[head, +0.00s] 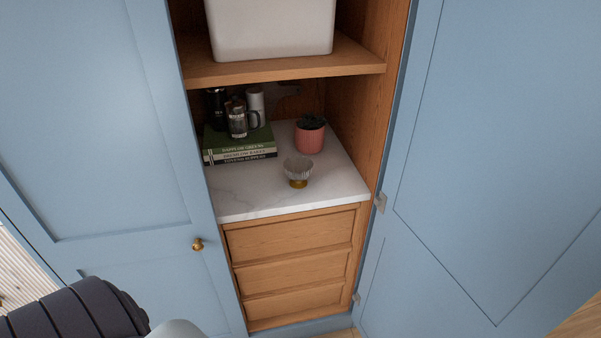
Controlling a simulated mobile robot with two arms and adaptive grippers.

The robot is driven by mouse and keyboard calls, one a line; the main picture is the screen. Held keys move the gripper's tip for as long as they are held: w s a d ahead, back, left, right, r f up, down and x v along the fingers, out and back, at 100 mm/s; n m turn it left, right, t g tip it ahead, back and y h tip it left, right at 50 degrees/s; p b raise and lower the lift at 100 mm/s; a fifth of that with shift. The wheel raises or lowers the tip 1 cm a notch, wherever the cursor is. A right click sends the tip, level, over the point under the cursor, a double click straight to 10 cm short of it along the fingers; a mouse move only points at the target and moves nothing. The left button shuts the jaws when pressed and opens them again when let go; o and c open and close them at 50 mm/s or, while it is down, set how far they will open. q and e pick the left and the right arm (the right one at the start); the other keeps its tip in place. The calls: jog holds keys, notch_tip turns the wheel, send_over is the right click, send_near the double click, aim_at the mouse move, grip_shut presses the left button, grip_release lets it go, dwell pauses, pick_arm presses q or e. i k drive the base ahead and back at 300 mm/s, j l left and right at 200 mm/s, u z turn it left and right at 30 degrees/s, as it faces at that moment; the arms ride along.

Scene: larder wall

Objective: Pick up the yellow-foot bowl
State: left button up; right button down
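The yellow-foot bowl (298,171) is a small clear ribbed glass bowl on a golden-yellow foot. It stands upright on the white marble counter (252,204) inside the open larder, near the middle and towards the front. Nothing touches it. Neither of my grippers is in view. A dark, ribbed part and a light grey rounded part show at the bottom left; I cannot tell their fingers or any grip from this view.
A pink pot with a plant (309,138) stands behind the bowl. Green and black books (240,147) lie left, with a glass press (237,120) on top. A wooden shelf (285,66) with a white container (272,28) overhangs. Blue doors (115,120) flank the opening; drawers (290,240) are below.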

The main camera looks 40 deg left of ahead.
aim_at(298, 168)
jog(key=u, duration=1.55)
